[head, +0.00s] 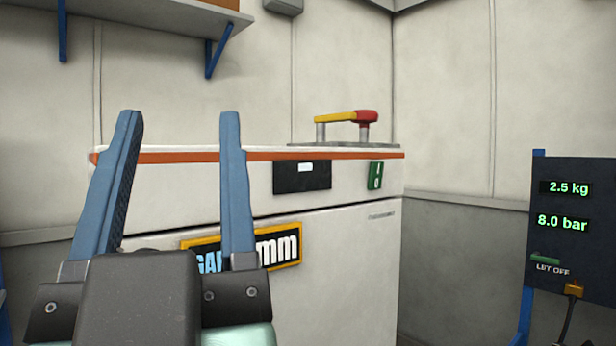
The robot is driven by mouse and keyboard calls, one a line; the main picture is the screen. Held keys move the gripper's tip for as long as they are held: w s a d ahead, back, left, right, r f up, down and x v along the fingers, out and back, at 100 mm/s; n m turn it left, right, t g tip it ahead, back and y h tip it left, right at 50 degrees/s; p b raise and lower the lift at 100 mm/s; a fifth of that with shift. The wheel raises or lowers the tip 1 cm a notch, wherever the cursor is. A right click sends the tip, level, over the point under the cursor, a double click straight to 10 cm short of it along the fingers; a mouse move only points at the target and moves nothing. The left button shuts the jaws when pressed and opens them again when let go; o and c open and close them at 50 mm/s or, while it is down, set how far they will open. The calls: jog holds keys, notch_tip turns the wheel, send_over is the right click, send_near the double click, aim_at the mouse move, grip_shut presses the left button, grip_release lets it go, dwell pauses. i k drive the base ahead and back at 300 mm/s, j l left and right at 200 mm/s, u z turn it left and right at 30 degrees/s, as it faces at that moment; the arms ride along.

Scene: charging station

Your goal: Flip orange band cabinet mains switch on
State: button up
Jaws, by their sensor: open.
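A white cabinet (340,280) with an orange band (340,156) along its top edge stands ahead. On its upper front panel, at the right, is a small green rocker switch (376,176) with marks like I and O; I cannot tell which way it is pressed. Left of it is a black panel (302,177) with a small lit white display. My gripper (180,128) is open and empty, its two blue fingers pointing up at the lower left. It is in front of the cabinet's left part, apart from the switch and to its left. The fingers partly hide the cabinet front.
A yellow and red handle (346,117) stands on the cabinet top. A yellow-edged sign (278,250) is on the cabinet door. At the right is a dark panel (570,235) reading 2.5 kg and 8.0 bar, with a cable. A shelf (150,25) hangs upper left.

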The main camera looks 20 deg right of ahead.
aim_at(375, 175)
jog(key=z, duration=0.75)
jog(key=i+j+u, duration=0.25)
jog(key=i+j, duration=0.15)
jog(key=i, duration=0.1)
